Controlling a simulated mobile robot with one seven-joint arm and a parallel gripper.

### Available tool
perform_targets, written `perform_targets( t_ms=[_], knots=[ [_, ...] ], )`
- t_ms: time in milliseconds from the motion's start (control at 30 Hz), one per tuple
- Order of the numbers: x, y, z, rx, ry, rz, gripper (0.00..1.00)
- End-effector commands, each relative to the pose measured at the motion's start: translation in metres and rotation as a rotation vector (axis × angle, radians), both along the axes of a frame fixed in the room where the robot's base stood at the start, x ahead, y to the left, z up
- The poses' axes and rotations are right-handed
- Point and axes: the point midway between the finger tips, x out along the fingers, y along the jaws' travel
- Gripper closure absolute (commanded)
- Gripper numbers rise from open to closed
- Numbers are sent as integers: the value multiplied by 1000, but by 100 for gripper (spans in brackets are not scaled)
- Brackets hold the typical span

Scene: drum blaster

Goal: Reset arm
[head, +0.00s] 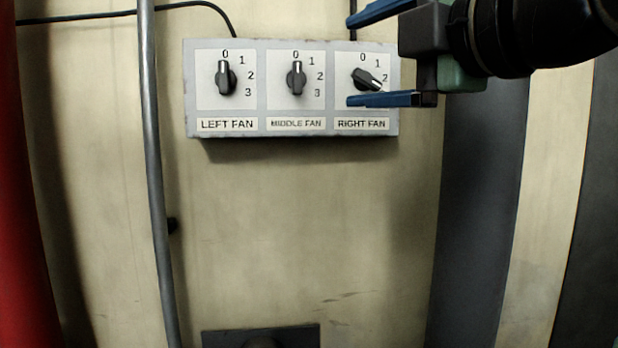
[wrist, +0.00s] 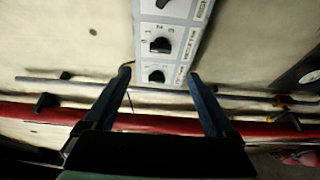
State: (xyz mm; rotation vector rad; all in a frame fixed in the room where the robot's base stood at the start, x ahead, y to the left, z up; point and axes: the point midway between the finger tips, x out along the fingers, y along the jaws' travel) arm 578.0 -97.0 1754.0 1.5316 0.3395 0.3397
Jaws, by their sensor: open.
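The fan switch box (head: 290,143) hangs on the wall with three dark knobs. The left fan knob (head: 225,79) and middle fan knob (head: 296,79) point up to 0. In the wrist view my gripper (wrist: 159,73) shows open, with the box (wrist: 185,45) beyond the fingers.
A grey vertical pipe (head: 157,180) runs left of the box, and a red upright (head: 22,200) stands at the far left. A dark column (head: 475,200) is on the right. A dark box (head: 260,338) sits low on the wall.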

Motion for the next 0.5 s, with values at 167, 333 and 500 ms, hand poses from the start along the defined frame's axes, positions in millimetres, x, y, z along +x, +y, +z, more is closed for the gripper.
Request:
perform_targets(
  t_ms=[167, 333, 500],
  knots=[
    [11, 22, -24, 223, -17, -25, 10],
    [4, 54, -53, 646, -79, -32, 10],
    [-35, 78, -79, 1063, -163, 39, 10]
  ],
)
